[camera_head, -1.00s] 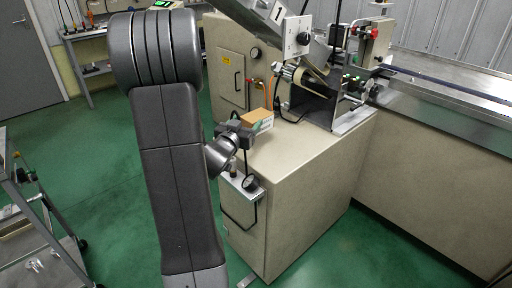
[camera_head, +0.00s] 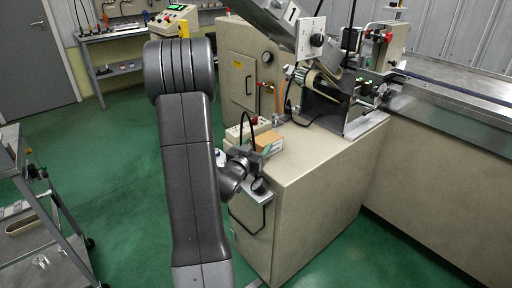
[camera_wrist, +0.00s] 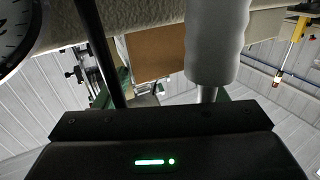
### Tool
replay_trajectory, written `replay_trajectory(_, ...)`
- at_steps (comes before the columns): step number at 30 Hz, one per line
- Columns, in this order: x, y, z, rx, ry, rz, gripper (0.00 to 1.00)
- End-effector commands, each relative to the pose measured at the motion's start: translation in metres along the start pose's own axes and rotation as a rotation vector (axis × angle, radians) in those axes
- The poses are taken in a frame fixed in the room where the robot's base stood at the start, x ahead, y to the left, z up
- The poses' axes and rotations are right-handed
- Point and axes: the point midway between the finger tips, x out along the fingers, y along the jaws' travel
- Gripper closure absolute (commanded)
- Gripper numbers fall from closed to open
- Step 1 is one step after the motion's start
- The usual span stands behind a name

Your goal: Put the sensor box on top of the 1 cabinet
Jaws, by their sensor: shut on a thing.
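The sensor box (camera_head: 269,141), a small brown-orange box, is at the left edge of the beige cabinet top. My gripper (camera_head: 246,160) is just left of it, low beside the cabinet (camera_head: 312,172), and is shut on the box. In the wrist view the box (camera_wrist: 155,52) shows as a brown face beyond the gripper body, partly hidden by a pale cylinder. I cannot tell whether its underside touches the cabinet top.
A machine with rollers (camera_head: 322,90) fills the back of the top. The front part of the top is clear. A metal trolley (camera_head: 45,225) stands at left.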

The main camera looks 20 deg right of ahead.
Motion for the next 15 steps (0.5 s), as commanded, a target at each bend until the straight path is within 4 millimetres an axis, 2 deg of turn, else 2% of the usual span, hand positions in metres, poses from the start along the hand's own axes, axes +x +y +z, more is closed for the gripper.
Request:
replay_trajectory(1, 0.0001, 0.0000, 0.0030, 0.000, 0.001, 0.000, 0.60)
replay_trajectory(2, 0.0000, 0.0000, 0.0015, 0.000, 0.000, 0.000, 0.29)
replay_trajectory(5, 0.0000, 0.0000, 0.0012, 0.000, 0.000, 0.000, 0.11)
replay_trajectory(15, 0.0000, 0.0000, -0.0012, 0.000, 0.000, 0.000, 0.11)
